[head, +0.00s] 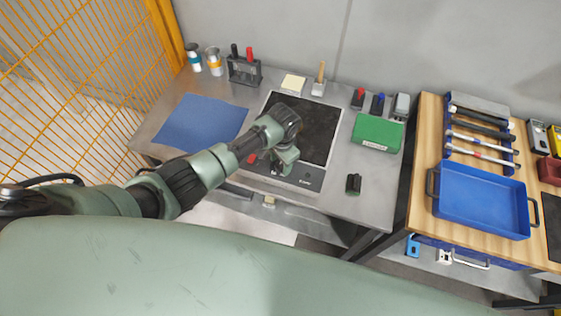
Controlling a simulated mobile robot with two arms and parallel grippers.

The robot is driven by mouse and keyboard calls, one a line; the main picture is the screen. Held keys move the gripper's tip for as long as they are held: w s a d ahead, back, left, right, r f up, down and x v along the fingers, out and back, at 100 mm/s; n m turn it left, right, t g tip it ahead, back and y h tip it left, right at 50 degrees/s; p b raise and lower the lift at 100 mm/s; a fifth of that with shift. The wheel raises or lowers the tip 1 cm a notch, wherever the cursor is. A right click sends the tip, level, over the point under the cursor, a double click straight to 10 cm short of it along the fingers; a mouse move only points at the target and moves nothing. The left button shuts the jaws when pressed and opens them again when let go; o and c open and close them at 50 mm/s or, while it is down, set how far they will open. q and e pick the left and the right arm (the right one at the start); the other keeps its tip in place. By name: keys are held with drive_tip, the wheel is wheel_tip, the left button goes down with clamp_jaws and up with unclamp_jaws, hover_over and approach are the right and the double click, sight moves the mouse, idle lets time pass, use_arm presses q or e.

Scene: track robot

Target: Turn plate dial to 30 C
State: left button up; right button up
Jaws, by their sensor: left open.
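The plate (322,127) is a flat black square in a grey housing on the metal bench. Its front panel (310,178) faces me, with a small dark patch at the right and a small red part (251,158) at the left. My left gripper (283,168) is open over the middle of this front panel, pointing down. The arm and gripper cover part of the plate and panel. I cannot make out the dial or its setting, nor whether the fingers touch anything. My right gripper does not show.
A blue mat (201,122) lies left of the plate. A green box (377,132) and a small dark green object (353,184) are to its right. A marker rack (243,71) stands behind. A wooden table with a blue tray (482,200) is at the right, an orange fence (85,60) at the left.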

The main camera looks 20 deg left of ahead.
sight(281, 166)
use_arm(q)
wheel_tip(281, 166, up, 8)
drive_tip(key=shift+s+d+f+b, duration=0.1)
drive_tip(key=shift+d+f+b, duration=0.1)
drive_tip(key=shift+b, duration=0.2)
idle(0.3)
drive_tip(key=s+d+f+h, duration=0.1)
drive_tip(key=s+d, duration=0.2)
drive_tip(key=s, duration=0.4)
drive_tip(key=s+a+r+n+t, duration=0.25)
drive_tip(key=s+a+r, duration=0.2)
drive_tip(key=s, duration=0.45)
drive_tip(key=s+a+r+n+t, duration=0.1)
drive_tip(key=s+a+r+n, duration=0.3)
drive_tip(key=s, duration=0.5)
wheel_tip(281, 166, down, 32)
drive_tip(key=m+g+b, duration=0.2)
drive_tip(key=b, duration=0.5)
drive_tip(key=s+a+f+b, duration=0.2)
drive_tip(key=s+f+b, duration=0.1)
drive_tip(key=s+f, duration=0.6)
drive_tip(key=s+a+f+b, duration=0.2)
drive_tip(key=s+f, duration=0.7)
drive_tip(key=f, duration=0.5)
drive_tip(key=shift+s+f+g+y+b, duration=0.25)
drive_tip(key=shift+f+g+y+b, duration=0.1)
drive_tip(key=shift+g+b, duration=0.15)
